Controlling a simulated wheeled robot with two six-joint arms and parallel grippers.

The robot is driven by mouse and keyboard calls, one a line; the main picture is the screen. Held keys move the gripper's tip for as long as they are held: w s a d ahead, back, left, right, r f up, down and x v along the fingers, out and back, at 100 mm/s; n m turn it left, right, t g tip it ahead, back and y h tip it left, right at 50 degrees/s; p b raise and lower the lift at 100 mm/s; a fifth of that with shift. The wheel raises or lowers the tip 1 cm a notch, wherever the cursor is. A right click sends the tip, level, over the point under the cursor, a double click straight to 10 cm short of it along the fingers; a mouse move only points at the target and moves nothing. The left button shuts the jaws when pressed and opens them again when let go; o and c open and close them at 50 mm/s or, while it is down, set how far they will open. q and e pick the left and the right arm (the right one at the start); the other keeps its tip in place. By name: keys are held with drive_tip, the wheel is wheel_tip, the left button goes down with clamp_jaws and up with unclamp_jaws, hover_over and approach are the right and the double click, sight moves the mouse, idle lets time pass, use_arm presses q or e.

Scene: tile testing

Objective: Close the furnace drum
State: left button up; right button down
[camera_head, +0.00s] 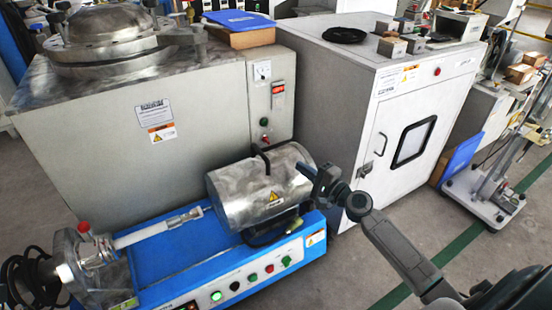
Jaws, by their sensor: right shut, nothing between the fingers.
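The furnace drum (255,192) is a shiny silver cylinder with a yellow warning label and a black handle on its top. It lies on its side on the right part of a blue bench unit (190,252). Its upper shell looks down over the body, but I cannot make out the seam to tell whether it is fully closed. My right gripper (322,181) is shut and empty at the drum's right end, near its upper right edge. I cannot tell whether it touches the drum. My left gripper is not in view.
A metal tube (160,227) runs left from the drum to a fitting with a red knob (84,228). A large grey tank cabinet (150,110) stands behind. A white oven cabinet (350,100) stands behind right.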

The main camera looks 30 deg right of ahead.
sight(276, 173)
drive_tip(key=x, duration=0.7)
drive_tip(key=shift+s+a+r+p, duration=0.15)
drive_tip(key=shift+a+p, duration=0.25)
drive_tip(key=shift+a, duration=0.2)
drive_tip(key=shift+w+a+r+p, duration=0.15)
drive_tip(key=shift+a+p, duration=0.2)
drive_tip(key=shift+a, duration=0.25)
drive_tip(key=shift+s+a+r, duration=0.1)
drive_tip(key=shift+s+a, duration=0.1)
drive_tip(key=shift+a, duration=0.5)
